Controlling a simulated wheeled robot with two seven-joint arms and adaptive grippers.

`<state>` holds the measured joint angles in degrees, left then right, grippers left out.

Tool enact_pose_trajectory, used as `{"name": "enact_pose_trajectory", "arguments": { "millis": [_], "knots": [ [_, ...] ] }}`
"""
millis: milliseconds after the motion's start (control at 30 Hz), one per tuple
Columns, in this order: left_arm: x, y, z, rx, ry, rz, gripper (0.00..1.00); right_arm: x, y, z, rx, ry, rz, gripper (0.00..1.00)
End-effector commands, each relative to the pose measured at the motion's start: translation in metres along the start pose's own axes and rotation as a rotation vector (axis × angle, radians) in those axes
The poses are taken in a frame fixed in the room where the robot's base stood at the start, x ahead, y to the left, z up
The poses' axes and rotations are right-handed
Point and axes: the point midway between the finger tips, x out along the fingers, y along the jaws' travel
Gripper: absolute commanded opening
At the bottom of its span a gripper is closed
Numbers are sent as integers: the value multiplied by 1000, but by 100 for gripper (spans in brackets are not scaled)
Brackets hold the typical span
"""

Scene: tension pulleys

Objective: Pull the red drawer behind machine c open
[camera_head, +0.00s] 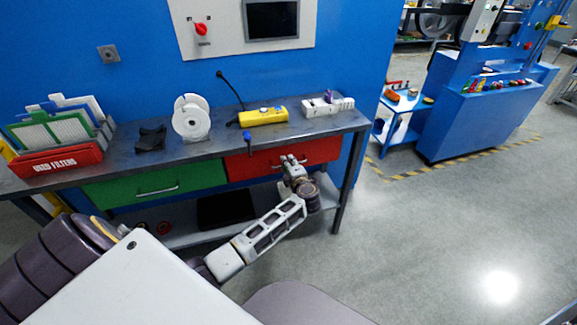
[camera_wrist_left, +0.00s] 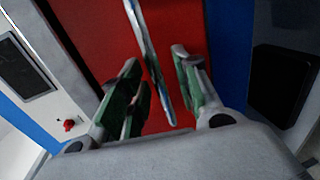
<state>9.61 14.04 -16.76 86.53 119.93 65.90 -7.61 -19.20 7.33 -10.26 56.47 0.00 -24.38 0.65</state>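The red drawer (camera_head: 245,167) sits under the right part of the workbench, and its front looks flush with the green drawer beside it. It fills much of the left wrist view (camera_wrist_left: 90,30). My left gripper (camera_head: 291,160) is at the drawer front. In the left wrist view, its two green-padded fingers (camera_wrist_left: 158,97) are apart. The drawer's metallic bar handle (camera_wrist_left: 150,55) runs between them, with visible gaps on both sides. In the head view, the gripper covers part of the handle. My right gripper is not in view.
The workbench (camera_head: 215,148) carries a red filter box (camera_head: 55,160), a white spool (camera_head: 191,121) and a yellow device (camera_head: 263,117). A green drawer (camera_head: 155,187) is left of the red one. A bench leg (camera_head: 343,190) stands right of my gripper. The floor (camera_head: 430,240) to the right is clear.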

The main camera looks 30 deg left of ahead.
Motion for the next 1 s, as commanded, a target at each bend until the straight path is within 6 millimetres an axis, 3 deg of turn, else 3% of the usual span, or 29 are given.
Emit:
{"name": "enact_pose_trajectory", "arguments": {
  "millis": [233,500,1000],
  "knots": [
    [0,0,0,0,0,0,32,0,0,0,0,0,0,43],
    [0,0,0,0,0,0,0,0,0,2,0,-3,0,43],
    [0,0,-2,0,0,-1,0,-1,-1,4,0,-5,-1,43]
  ]
}}
